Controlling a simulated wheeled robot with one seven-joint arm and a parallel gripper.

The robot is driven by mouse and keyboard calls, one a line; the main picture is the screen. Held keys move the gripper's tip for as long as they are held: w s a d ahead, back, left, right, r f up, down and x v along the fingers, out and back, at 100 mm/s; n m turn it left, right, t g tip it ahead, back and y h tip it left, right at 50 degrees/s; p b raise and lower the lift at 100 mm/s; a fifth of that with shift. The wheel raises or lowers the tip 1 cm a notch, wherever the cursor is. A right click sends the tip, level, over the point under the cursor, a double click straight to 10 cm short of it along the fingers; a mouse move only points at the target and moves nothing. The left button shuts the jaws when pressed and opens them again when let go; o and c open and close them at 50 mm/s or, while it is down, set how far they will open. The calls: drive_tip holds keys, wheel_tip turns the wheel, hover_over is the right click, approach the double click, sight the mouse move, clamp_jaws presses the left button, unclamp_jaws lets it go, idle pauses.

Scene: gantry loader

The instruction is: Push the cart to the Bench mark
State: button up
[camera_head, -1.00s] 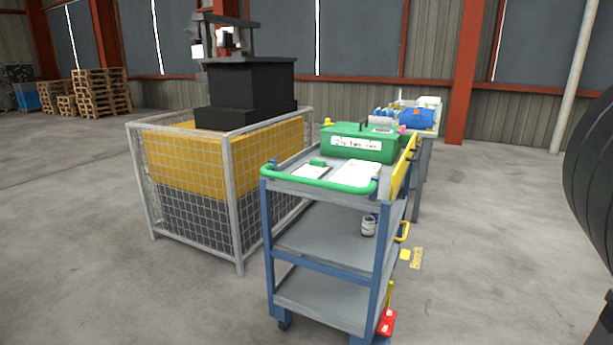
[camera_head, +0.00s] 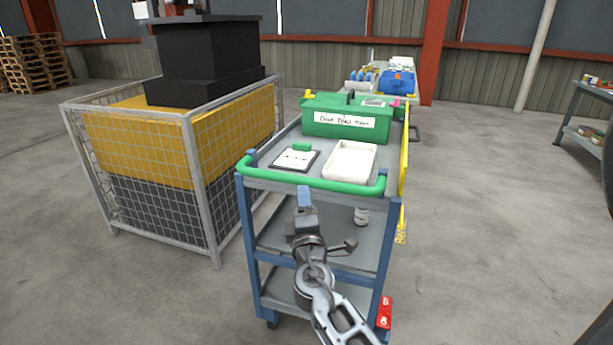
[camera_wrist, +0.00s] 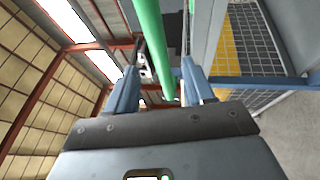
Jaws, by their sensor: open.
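The cart (camera_head: 322,262) is a blue-framed, grey-shelved trolley with a green push handle (camera_head: 318,183) across its near end. A green box (camera_head: 345,115), a clipboard (camera_head: 295,160) and a white tray (camera_head: 350,161) are on its top shelf. My gripper (camera_head: 304,195) is at the near end, just by the handle. In the wrist view my open gripper (camera_wrist: 159,72) has the green handle (camera_wrist: 153,45) showing between its fingers; whether they touch is unclear.
A wire cage (camera_head: 198,170) with yellow and black contents stands close on the cart's left. A bench with a blue box (camera_head: 397,82) is behind the cart. A red pedal (camera_head: 385,312) is low at the cart's right. Open floor lies to the right.

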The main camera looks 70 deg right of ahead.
sight(303, 182)
drive_tip(key=p+x, duration=0.2)
drive_tip(key=x, duration=0.6)
drive_tip(key=shift+s, duration=0.1)
clamp_jaws()
idle(0.4)
